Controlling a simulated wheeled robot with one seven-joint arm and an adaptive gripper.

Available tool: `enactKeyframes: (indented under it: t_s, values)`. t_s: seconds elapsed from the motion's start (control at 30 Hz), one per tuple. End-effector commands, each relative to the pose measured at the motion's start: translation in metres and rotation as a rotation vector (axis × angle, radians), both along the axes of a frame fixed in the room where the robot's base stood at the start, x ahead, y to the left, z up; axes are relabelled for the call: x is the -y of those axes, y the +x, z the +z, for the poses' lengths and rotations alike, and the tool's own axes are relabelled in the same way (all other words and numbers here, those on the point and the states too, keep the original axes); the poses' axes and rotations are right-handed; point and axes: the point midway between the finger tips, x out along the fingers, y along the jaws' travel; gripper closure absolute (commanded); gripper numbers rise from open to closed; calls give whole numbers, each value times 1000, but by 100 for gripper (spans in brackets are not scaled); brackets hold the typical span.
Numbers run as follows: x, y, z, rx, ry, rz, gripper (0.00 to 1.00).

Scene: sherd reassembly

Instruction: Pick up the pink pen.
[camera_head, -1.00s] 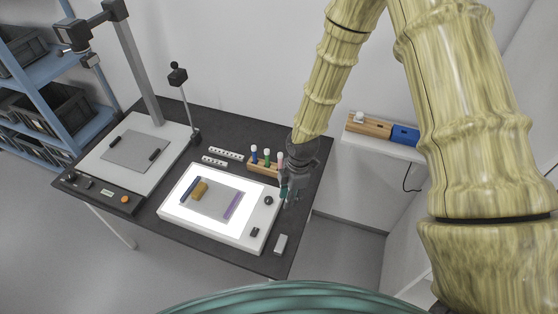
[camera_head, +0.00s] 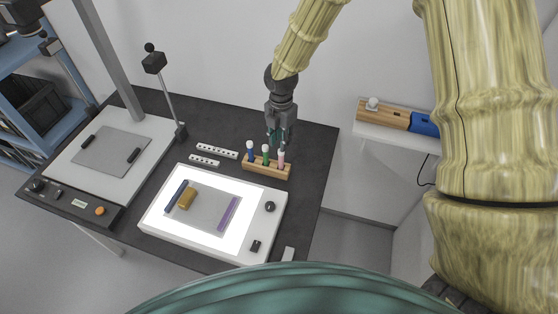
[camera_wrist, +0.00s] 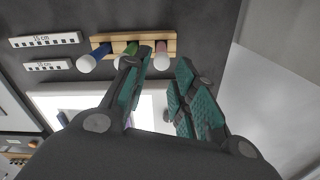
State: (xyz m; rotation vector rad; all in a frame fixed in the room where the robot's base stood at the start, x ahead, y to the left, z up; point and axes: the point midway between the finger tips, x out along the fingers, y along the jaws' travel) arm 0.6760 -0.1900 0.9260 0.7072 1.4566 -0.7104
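The pink pen (camera_head: 281,158) stands upright at the right end of a wooden pen holder (camera_head: 262,171). A green pen (camera_head: 266,155) stands in the middle and a blue pen (camera_head: 250,152) at the left. My gripper (camera_head: 277,140) is above the right part of the holder in the head view. In the wrist view my gripper (camera_wrist: 160,88) has its teal fingers apart with nothing between them. There the pink pen (camera_wrist: 161,48) shows just beyond the gap, its white end toward the camera. The green pen (camera_wrist: 131,49) is partly hidden by the left finger.
A lit white light box (camera_head: 168,239) with several coloured pieces lies in front of the holder. Two scale bars (camera_head: 217,151) lie left of it. A stand (camera_head: 181,132) rises further left. A shelf with a wooden block (camera_head: 384,115) is at right.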

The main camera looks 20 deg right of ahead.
Motion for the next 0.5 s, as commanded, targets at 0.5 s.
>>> enactKeyframes:
  t_s: [0.5]
  values:
    - [-1, 0, -48, -2, -1, 3, 73]
